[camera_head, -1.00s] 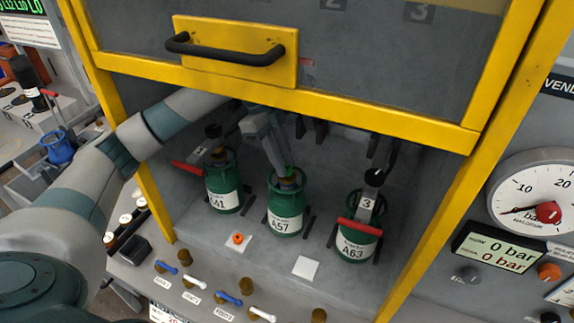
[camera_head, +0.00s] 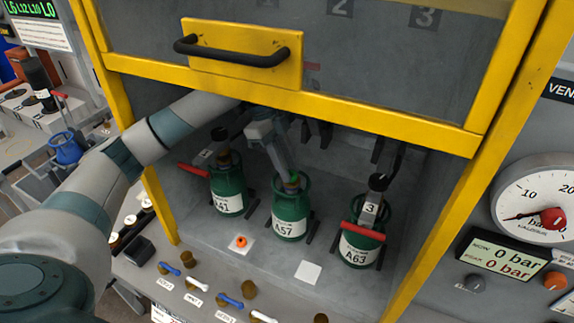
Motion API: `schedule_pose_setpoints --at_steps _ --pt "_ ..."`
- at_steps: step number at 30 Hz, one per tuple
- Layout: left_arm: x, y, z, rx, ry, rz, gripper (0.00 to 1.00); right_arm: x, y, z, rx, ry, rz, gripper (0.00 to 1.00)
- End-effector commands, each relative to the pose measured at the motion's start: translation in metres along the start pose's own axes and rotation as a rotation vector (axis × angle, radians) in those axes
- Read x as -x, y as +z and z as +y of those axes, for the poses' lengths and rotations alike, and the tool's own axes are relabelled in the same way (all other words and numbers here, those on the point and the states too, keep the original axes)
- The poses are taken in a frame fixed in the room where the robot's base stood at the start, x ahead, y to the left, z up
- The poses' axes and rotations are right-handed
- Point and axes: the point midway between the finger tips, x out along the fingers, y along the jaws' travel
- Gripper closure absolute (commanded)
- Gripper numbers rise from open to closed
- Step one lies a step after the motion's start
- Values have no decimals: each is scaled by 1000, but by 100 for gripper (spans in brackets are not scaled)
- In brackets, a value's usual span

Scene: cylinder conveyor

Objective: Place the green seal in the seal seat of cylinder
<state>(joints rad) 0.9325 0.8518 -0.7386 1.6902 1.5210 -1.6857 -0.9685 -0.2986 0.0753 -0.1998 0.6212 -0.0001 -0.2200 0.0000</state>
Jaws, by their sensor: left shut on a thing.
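The green cylinder A57 (camera_head: 290,215) stands upright in the middle of the cabinet, between two other green cylinders. My left arm reaches in under the yellow frame, and my left gripper (camera_head: 289,176) points down at the top of A57. It is shut on the green seal (camera_head: 293,177), a small bit of bright green at the fingertips. The seal is right at the brass valve of A57; I cannot tell whether it touches the seat. The seat itself is hidden by the gripper and the collar. My right gripper is not in view.
Cylinder A41 (camera_head: 229,192) with a red handle stands left, and cylinder A63 (camera_head: 359,247) with a red handle stands right. An orange ring lies on a white pad (camera_head: 240,244); another white pad (camera_head: 308,272) is bare. The yellow frame (camera_head: 300,99) hangs over my arm.

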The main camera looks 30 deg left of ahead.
Motion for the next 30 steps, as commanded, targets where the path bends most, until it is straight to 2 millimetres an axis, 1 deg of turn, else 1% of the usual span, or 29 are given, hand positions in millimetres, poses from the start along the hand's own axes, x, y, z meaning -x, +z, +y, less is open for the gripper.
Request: schedule_pose_setpoints --at_steps 1,4,5,6,7,14,19,21,23,30 --pt "-15 5 6 6 27 -9 99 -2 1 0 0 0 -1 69" --pt "-16 5 6 6 28 -9 99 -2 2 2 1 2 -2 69" --pt "-16 6 6 6 28 -9 76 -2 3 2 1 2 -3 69" --pt "-16 6 6 6 29 -9 67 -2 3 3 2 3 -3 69" --pt "-16 6 6 6 29 -9 60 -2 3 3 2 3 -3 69" --pt "-15 5 6 6 29 -10 60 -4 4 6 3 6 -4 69" --pt "-4 0 6 4 28 -10 60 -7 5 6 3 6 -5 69" --pt "4 -1 6 6 29 -9 60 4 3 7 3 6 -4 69" --pt "11 -1 6 7 27 -9 60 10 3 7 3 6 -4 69" --pt "42 -3 3 5 20 -6 60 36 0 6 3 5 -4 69"
